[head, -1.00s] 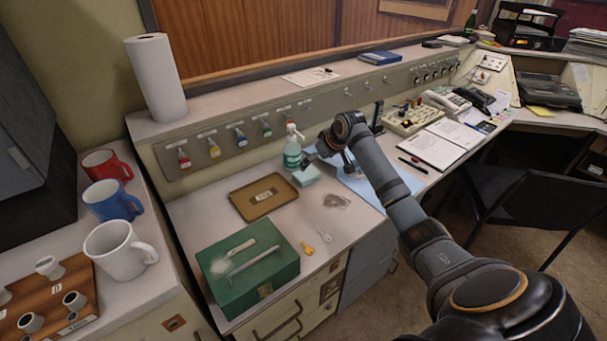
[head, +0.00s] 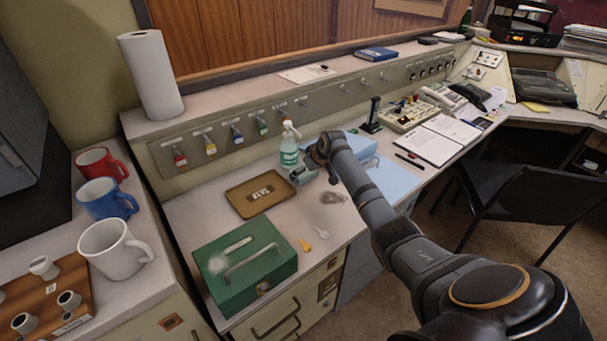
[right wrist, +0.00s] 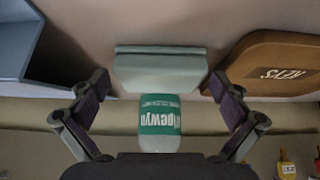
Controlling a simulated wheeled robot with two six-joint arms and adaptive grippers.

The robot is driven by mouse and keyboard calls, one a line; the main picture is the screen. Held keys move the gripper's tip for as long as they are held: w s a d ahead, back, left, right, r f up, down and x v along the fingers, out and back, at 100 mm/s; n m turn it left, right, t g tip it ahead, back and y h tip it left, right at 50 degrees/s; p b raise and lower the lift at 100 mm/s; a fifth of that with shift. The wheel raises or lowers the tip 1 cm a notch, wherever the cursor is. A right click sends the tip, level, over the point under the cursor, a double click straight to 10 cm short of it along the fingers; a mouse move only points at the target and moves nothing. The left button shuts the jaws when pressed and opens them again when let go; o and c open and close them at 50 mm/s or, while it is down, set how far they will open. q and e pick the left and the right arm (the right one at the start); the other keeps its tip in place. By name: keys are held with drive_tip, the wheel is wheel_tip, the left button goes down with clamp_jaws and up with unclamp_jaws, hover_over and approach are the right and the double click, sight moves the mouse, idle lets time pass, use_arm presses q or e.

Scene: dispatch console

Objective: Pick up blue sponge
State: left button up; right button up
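The blue sponge is a pale blue-green block (right wrist: 160,70) lying on the desk. In the right wrist view it sits between the fingertips of my right gripper (right wrist: 158,86), with a gap on each side. That gripper is open and empty. In the head view my right gripper (head: 315,168) is low over the sponge's spot and largely hides it. The bottle with the green label (head: 289,148) stands just behind the sponge; its label also shows in the right wrist view (right wrist: 159,122). My left gripper is not in view.
A brown tray (head: 243,207) lies left of the sponge. A green cash box (head: 225,282) and small keys (head: 313,238) are nearer. Hanging keys (head: 237,136) line the panel behind.

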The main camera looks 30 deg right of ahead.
sight(306, 172)
drive_tip(key=c, duration=0.9)
drive_tip(key=shift+r, duration=0.1)
drive_tip(key=shift+r, duration=0.3)
wheel_tip(306, 172, up, 3)
drive_tip(key=shift+f, duration=0.15)
drive_tip(key=shift+s+a+r, duration=0.4)
drive_tip(key=shift+s+r, duration=1.2)
drive_tip(key=shift+s, duration=0.7)
drive_tip(key=shift+s+a+r, duration=0.45)
drive_tip(key=shift+s+r, duration=1.1)
drive_tip(key=shift+s, duration=0.75)
drive_tip(key=shift+s+a+r, duration=0.4)
drive_tip(key=shift+s+r, duration=1.2)
drive_tip(key=shift+s, duration=0.7)
